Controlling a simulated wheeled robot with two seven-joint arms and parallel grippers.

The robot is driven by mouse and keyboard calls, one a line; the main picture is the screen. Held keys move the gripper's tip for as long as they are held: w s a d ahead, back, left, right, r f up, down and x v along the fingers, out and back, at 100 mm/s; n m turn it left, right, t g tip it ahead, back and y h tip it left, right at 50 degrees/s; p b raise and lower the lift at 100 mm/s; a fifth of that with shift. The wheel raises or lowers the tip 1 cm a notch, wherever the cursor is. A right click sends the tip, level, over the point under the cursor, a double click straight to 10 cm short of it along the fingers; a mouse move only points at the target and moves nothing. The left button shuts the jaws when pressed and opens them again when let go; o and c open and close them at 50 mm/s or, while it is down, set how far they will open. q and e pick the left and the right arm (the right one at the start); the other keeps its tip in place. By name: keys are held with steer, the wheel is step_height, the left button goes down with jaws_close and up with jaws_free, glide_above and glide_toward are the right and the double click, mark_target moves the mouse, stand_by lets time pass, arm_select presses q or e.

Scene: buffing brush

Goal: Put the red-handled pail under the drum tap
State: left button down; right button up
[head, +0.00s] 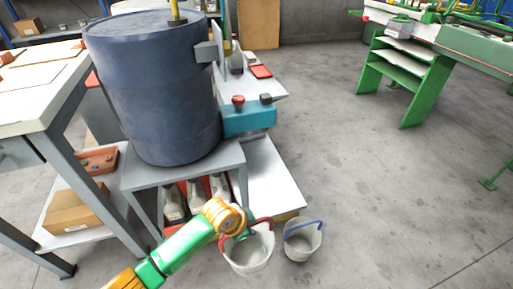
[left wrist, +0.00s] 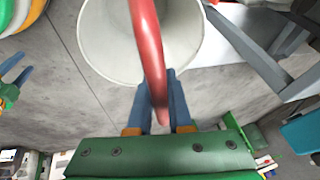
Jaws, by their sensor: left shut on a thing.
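The red-handled pail (head: 249,256) is pale grey and stands or hangs low at the front, right of the drum stand. Whether its base touches the floor I cannot tell. My left gripper (head: 247,232) is shut on its raised red handle; in the left wrist view the blue fingers (left wrist: 160,100) close on the handle (left wrist: 147,40), with the pail's open mouth (left wrist: 105,35) beyond. The dark blue drum (head: 155,95) sits on a grey stand. A grey block (head: 207,53) juts from its right side; I cannot tell whether it is the tap. My right gripper (left wrist: 16,78) shows at the left wrist view's edge, fingers apart.
A similar pail with a blue handle (head: 302,243) stands just right of the held pail. A teal box with a red knob (head: 249,120) is right of the drum. Pale bottles (head: 196,195) fill the stand's lower shelf.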

arm_select(q)
steer(key=r, duration=0.4)
steer(key=d+r+n, duration=0.1)
steer(key=r, duration=0.3)
steer(key=d+r+n, duration=0.1)
steer(key=r, duration=0.4)
steer(key=shift+w+d+r+t+y, duration=0.1)
steer(key=shift+w+d+t+y, duration=0.2)
steer(key=shift+w+y, duration=0.1)
steer(key=s+a+r+n+y, duration=0.5)
steer(key=s+a+r+n, duration=0.75)
steer(key=a, duration=0.35)
step_height(320, 180, up, 24)
steer(key=p, duration=2.9)
steer(key=shift+d+f+m+p, duration=0.2)
steer(key=shift+m+p, duration=0.1)
steer(key=shift+m, duration=0.15)
arm_select(e)
steer(key=s+a+r, duration=0.1)
steer(key=s+r, duration=0.2)
steer(key=r, duration=1.1)
steer(key=s+r+g, duration=0.1)
steer(key=s+r, duration=0.2)
steer(key=r, duration=1)
steer(key=shift+s+a+r, duration=0.15)
steer(key=shift+a+r, duration=0.2)
steer(key=shift+a, duration=0.05)
